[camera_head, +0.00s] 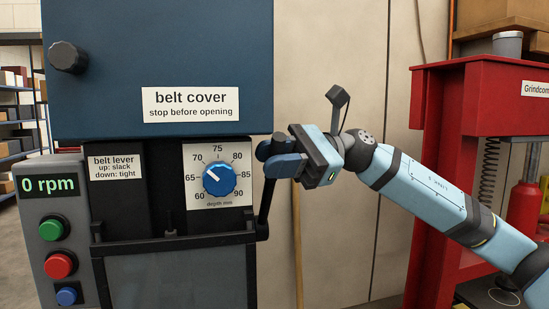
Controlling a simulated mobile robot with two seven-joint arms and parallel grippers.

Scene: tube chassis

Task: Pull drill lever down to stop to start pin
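The drill lever (266,209) is a dark rod at the right side of the machine, rising steeply with a slight lean to the right. My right gripper (273,156) comes in from the right, and its dark blue fingers close around the lever's upper end. The fingers hide most of that end. A blue depth dial (219,179) stands just left of the lever, its white pointer toward the upper left, between 65 and 70. No start pin can be made out. My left gripper is out of view.
Above is the blue belt cover (150,50) with a black knob (68,57). At left, a control box (50,215) reads 0 rpm, with green, red and blue buttons. A dark bar (175,241) crosses below the dial. A red stand (435,120) is at right.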

